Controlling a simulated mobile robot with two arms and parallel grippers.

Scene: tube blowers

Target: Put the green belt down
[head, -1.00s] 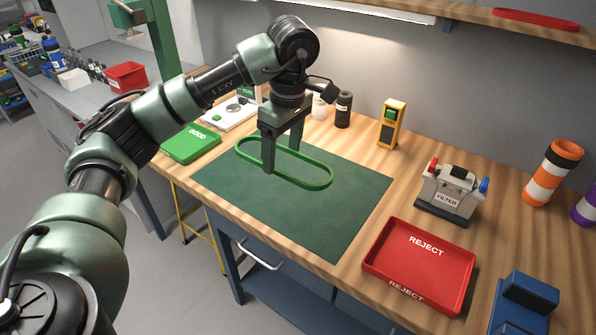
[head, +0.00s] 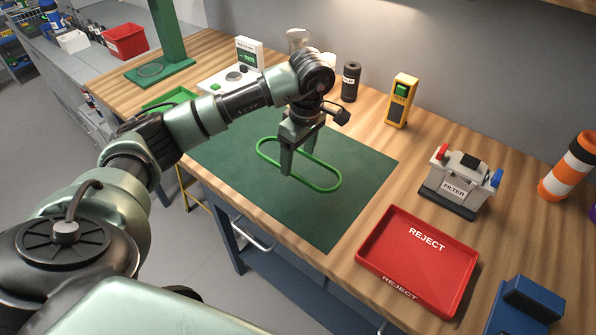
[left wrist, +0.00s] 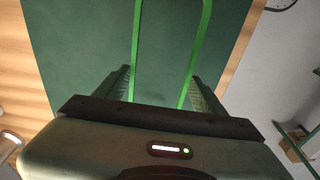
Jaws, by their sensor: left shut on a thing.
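The green belt (head: 325,191) is a long oval loop over the dark green mat (head: 350,165) in the head view. My left gripper (head: 299,162) points down and is shut on the belt near its middle, with a finger at each long side. In the left wrist view the belt (left wrist: 203,40) shows as two bright green strips running up from between the fingers. It is low over the mat; I cannot tell whether it touches. My right gripper is in neither view.
The red reject tray (head: 415,278) is right of the mat, with a filter unit (head: 455,190) behind it. A yellow tester (head: 402,105) and a black bottle (head: 350,85) stand behind the mat. A green tray (head: 165,100) is at its left. The mat's front and right parts are bare.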

